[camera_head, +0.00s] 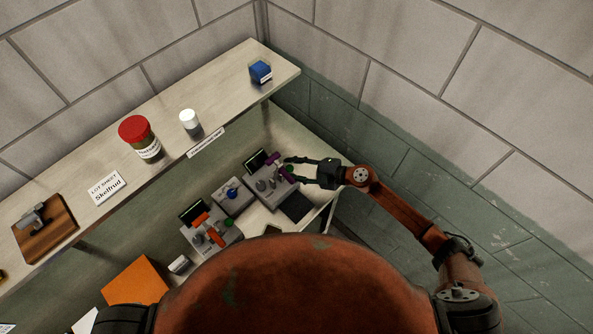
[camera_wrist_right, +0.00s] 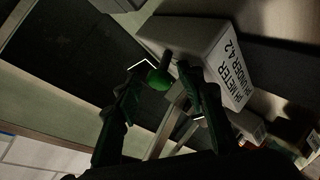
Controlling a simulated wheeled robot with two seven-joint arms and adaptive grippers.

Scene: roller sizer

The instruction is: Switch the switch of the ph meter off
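A pale grey box labelled "PH METER PH UNDER 4.2" (camera_wrist_right: 205,50) shows at close range in the right wrist view. A small green knob (camera_wrist_right: 159,79) on a dark stem sits beside it, between the two fingers of my right gripper (camera_wrist_right: 163,75). I cannot tell whether the fingers touch the knob. In the head view my right gripper (camera_head: 290,168) is open at the right end of a row of grey devices, by a grey device with a dark screen (camera_head: 262,182). That device's label cannot be read there. My left gripper is out of view.
Other grey devices (camera_head: 233,195) stand to the left on the lower bench. A shelf (camera_head: 155,90) above holds a red-lidded jar (camera_head: 138,137), a white-capped bottle (camera_head: 190,122) and a blue box (camera_head: 260,72). A block wall (camera_head: 400,140) is close on the right.

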